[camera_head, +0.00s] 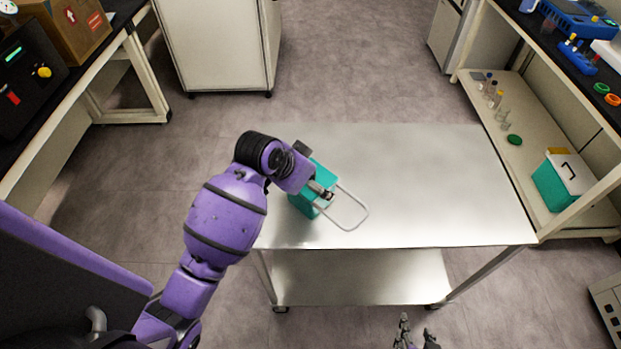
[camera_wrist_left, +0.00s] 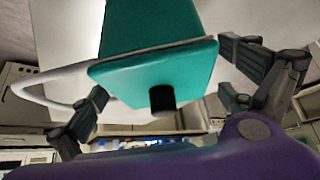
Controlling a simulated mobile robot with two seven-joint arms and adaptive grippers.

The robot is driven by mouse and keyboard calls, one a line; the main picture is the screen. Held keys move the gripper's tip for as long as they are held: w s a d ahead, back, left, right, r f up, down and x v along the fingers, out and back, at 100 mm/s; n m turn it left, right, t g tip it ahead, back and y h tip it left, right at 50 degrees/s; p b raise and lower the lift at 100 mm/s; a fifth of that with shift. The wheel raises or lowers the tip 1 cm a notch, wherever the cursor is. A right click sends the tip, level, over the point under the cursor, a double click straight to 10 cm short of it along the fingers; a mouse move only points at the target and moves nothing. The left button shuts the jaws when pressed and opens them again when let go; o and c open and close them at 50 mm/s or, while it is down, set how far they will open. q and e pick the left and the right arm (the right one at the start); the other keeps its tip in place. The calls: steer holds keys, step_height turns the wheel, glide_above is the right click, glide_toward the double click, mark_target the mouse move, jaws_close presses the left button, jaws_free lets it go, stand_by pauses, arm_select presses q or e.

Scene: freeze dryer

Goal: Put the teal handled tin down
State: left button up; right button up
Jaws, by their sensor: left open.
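The teal tin (camera_head: 301,204) is on the left part of the steel table (camera_head: 430,190), with its pale wire handle (camera_head: 362,213) folded out to the right. My left gripper (camera_head: 322,190) is over the tin and partly hides it. In the left wrist view the tin (camera_wrist_left: 155,70) lies between the spread fingers of my left gripper (camera_wrist_left: 175,95), which is open; a gap shows beside the right finger. The handle (camera_wrist_left: 35,90) shows at left there. My right gripper (camera_head: 416,335) is at the bottom edge of the head view, fingers apart, with nothing seen between them.
The table's middle and right are bare, and a lower shelf (camera_head: 360,278) is empty. At right, a bench shelf holds a teal box with a white lid (camera_head: 565,182) and several small bottles (camera_head: 492,90). A left bench carries a cardboard box (camera_head: 68,25).

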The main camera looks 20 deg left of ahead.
arm_select(q)
steer(key=v, duration=1.2)
steer(key=shift+r, duration=0.15)
